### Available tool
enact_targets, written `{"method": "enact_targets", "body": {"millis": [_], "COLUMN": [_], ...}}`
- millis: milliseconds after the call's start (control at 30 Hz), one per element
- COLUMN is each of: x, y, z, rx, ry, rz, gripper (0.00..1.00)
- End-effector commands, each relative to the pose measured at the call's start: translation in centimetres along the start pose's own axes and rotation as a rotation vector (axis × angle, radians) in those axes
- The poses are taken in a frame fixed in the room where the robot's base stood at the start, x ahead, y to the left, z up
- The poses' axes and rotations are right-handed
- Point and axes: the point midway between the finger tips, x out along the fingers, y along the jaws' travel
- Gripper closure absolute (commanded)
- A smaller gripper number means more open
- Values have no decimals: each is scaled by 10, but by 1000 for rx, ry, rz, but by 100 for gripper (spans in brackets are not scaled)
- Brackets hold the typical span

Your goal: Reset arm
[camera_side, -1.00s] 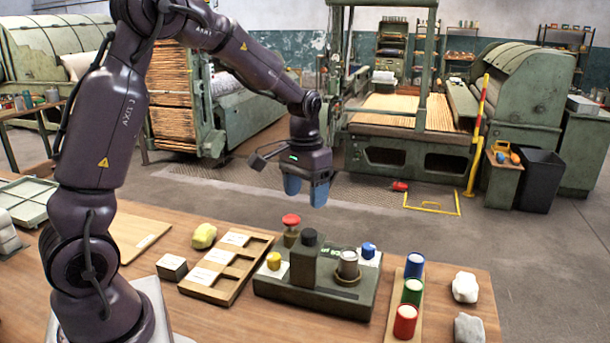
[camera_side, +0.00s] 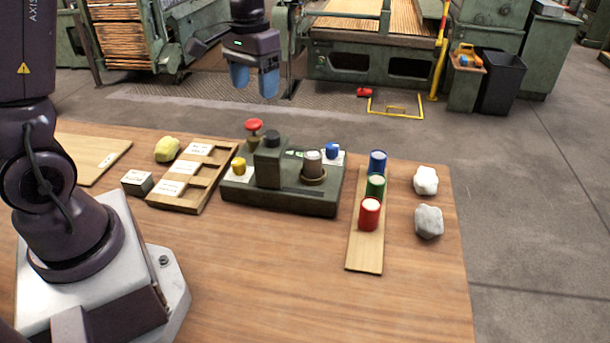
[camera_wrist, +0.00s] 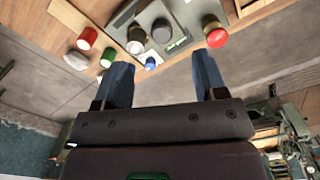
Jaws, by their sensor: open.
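My gripper (camera_side: 254,82) hangs above and behind the table's back edge in the side view, its two blue fingers apart and nothing between them. In the wrist view my gripper (camera_wrist: 161,85) shows the same open, empty fingers. A dark green control box (camera_side: 285,195) stands on the table below it, with a red knob (camera_side: 254,126), a yellow knob (camera_side: 239,165), a blue knob (camera_side: 332,151) and a dark post (camera_side: 268,160). A grey-topped cylinder (camera_side: 314,165) stands in a ring on the box. My gripper touches none of these.
A wooden strip (camera_side: 365,256) holds red, green and blue cylinders. White (camera_side: 426,180) and grey (camera_side: 428,221) lumps lie to its right. A slotted wooden tray (camera_side: 208,185), a yellow lump (camera_side: 167,149) and a small box (camera_side: 137,182) are left. The table's front is clear.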

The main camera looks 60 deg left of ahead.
Motion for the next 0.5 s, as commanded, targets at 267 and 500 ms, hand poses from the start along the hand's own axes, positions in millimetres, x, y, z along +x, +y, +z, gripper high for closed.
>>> {"method": "enact_targets", "body": {"millis": [267,500], "x": [-44,-64], "y": [35,55], "z": [83,151], "rx": [111,230], "ry": [163,342], "rz": [8,30], "gripper": [35,35]}}
